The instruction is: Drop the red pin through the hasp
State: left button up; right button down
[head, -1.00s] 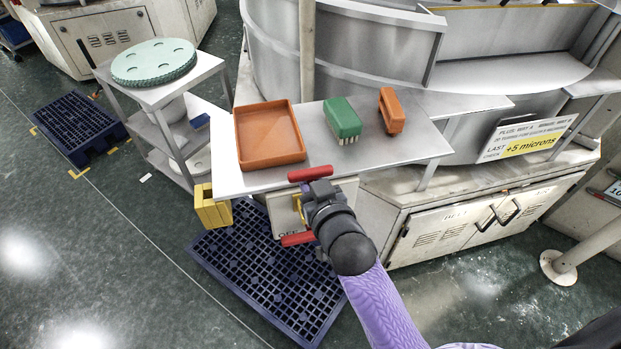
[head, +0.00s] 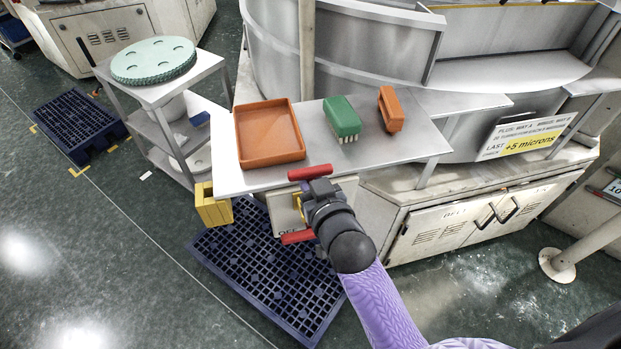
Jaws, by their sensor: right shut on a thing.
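A pale switch box (head: 283,214) with "OFF" lettering sits below the front edge of the steel shelf. A yellow part (head: 298,207) shows on its face; I cannot tell if this is the hasp. My right gripper (head: 310,190) is in front of the box and shut. A red bar (head: 308,173) lies at its tips and looks like the red pin's head; the pin's shaft is hidden. A second red bar (head: 297,237) shows lower, beside the gripper; its attachment is hidden. My left gripper is out of view.
The steel shelf (head: 225,180) holds an orange tray (head: 270,157), a green brush (head: 342,117) and an orange block (head: 390,108). A blue pallet (head: 250,265) lies on the floor below. A post (head: 306,50) rises behind the shelf.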

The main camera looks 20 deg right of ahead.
jog(key=shift+r+p, duration=0.1)
jog(key=shift+p, duration=0.3)
dwell(0.3)
jog(key=shift+f, duration=0.25)
jog(key=shift+f+b, duration=0.3)
jog(key=shift+b, duration=0.1)
jog(key=shift+f+b, duration=0.5)
jog(key=shift+f, duration=0.25)
jog(key=shift+f+b, duration=1.35)
jog(key=shift+f, duration=0.55)
jog(key=shift+c, duration=2.4)
grip_release()
